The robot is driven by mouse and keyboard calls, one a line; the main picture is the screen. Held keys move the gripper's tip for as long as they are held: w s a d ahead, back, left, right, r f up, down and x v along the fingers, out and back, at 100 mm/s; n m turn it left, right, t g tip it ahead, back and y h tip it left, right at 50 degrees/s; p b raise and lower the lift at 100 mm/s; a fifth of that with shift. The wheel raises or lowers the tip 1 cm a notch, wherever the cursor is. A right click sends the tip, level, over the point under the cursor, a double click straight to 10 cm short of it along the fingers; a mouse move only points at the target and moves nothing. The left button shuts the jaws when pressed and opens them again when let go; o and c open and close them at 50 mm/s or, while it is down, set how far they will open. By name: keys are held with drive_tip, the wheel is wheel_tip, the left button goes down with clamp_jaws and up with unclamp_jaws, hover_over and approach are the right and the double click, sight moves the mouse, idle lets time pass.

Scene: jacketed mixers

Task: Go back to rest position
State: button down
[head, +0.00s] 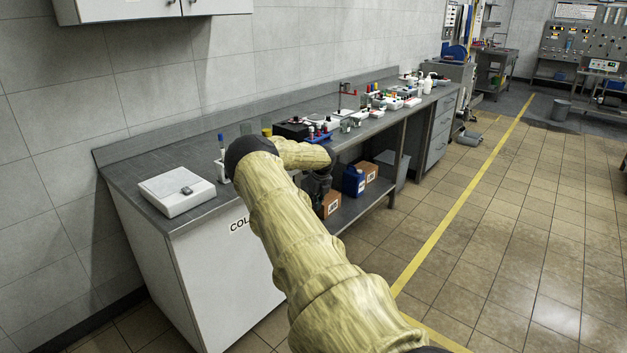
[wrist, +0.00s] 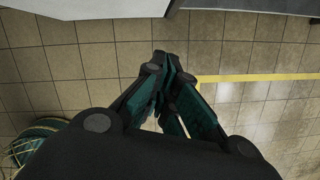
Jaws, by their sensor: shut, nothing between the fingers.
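My gripper (wrist: 173,62) points down at the tiled floor in the wrist view, and its dark fingers meet at the tips with nothing between them. In the head view my arm, in a yellow sleeve, reaches forward to the front edge of the grey bench (head: 135,172). There my gripper (head: 318,205) shows as a dark shape hanging beside the bench front, partly hidden by my arm.
A white box-like device (head: 176,191) sits on the bench's near end. Several small bottles and racks stand farther along. A blue container (head: 353,181) and cardboard boxes (head: 331,203) are on the lower shelf. The tiled floor (head: 480,260) to the right is clear.

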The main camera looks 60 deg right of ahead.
drive_tip(key=shift+s+r, duration=0.15)
drive_tip(key=shift+r, duration=0.45)
drive_tip(key=w+a+f+m+t+y, duration=0.15)
drive_tip(key=a+f+m, duration=0.25)
drive_tip(key=a+f, duration=0.4)
drive_tip(key=w+a+f+m+t, duration=0.2)
drive_tip(key=a+f+m, duration=0.3)
drive_tip(key=a, duration=0.5)
drive_tip(key=s+a+f+m, duration=0.2)
drive_tip(key=a+f+m, duration=0.3)
drive_tip(key=a, duration=0.6)
drive_tip(key=s+a+f+m, duration=0.3)
drive_tip(key=a+f+m, duration=0.15)
drive_tip(key=a, duration=0.55)
drive_tip(key=s+a+f+m+g, duration=0.15)
drive_tip(key=s+a+m, duration=0.35)
drive_tip(key=a, duration=0.5)
drive_tip(key=s+a+f+m+g, duration=0.1)
drive_tip(key=s+a+f+m, duration=0.1)
drive_tip(key=s+a, duration=0.7)
drive_tip(key=s+a+r+m+g, duration=0.1)
drive_tip(key=s+a+r+m, duration=0.1)
drive_tip(key=s+a, duration=0.5)
drive_tip(key=s+a+r+m+g, duration=0.2)
drive_tip(key=s+a+m, duration=0.1)
drive_tip(key=s+a, duration=0.5)
drive_tip(key=shift+s+a+m+g, duration=0.3)
drive_tip(key=shift+s+m, duration=0.05)
drive_tip(key=shift+s, duration=0.55)
